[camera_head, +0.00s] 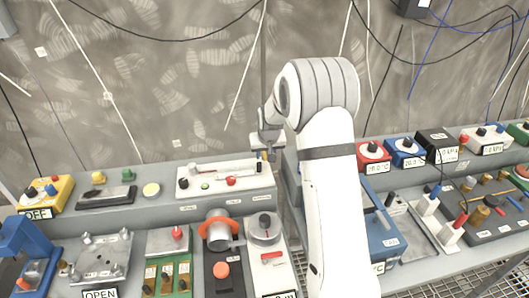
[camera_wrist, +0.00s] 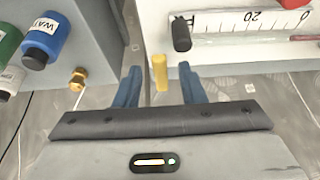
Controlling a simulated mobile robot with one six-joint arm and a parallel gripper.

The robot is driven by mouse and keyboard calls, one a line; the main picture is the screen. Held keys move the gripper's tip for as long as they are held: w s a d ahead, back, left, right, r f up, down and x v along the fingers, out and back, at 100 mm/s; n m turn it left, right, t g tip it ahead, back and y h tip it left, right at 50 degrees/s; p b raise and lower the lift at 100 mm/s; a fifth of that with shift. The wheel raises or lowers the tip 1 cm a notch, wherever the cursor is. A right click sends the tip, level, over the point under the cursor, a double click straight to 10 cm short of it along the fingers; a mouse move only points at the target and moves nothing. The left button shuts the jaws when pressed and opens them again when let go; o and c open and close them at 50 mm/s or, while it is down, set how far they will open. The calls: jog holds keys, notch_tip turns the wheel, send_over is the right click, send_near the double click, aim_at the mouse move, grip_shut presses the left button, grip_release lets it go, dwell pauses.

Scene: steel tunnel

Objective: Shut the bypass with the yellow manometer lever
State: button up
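The yellow lever (camera_wrist: 160,73) shows as a short upright bar in the wrist view, at the left end of the white manometer unit (camera_wrist: 240,52). My gripper (camera_wrist: 157,70) is open, with one blue finger on each side of the lever and a visible gap on both sides. The fingers do not appear to touch it. In the head view my gripper (camera_head: 268,145) is over the right end of the white manometer unit (camera_head: 222,184). The lever is too small there to make out surely. A black knob (camera_wrist: 181,32) stands right of the lever in the wrist view.
In the wrist view a blue bottle (camera_wrist: 45,40) and a brass fitting (camera_wrist: 78,78) are at the left, beyond a gap between benches. In the head view a red-capped switch box (camera_head: 373,156) and other devices stand on the right bench.

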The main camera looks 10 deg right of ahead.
jog(key=shift+c, duration=0.3)
jog(key=shift+a, duration=0.1)
grip_shut()
jog(key=n+b, duration=0.1)
jog(key=b, duration=0.1)
jog(key=d+n+y+b, duration=0.1)
jog(key=b, duration=0.1)
jog(key=n+b, duration=0.1)
jog(key=b, duration=0.1)
jog(key=shift+w+d+f+n, duration=0.15)
jog(key=shift+d+f+n, duration=0.15)
jog(key=shift+d, duration=0.05)
jog(key=shift+w+d+r+n+g+y+b, duration=0.15)
jog(key=shift+w+d+n+g+y+b, duration=0.45)
jog(key=shift+n, duration=1.8)
jog(key=shift+w+d+r+n+g+y+b, duration=0.1)
jog(key=shift+w+d+n+g+y+b, duration=0.4)
jog(key=shift+n, duration=1.9)
jog(key=shift+w+d+r+n+g+y+b, duration=0.2)
jog(key=shift+w+n+g+y, duration=0.6)
jog(key=shift+n, duration=1.6)
jog(key=shift+f+g, duration=0.1)
jog(key=shift+g, duration=0.2)
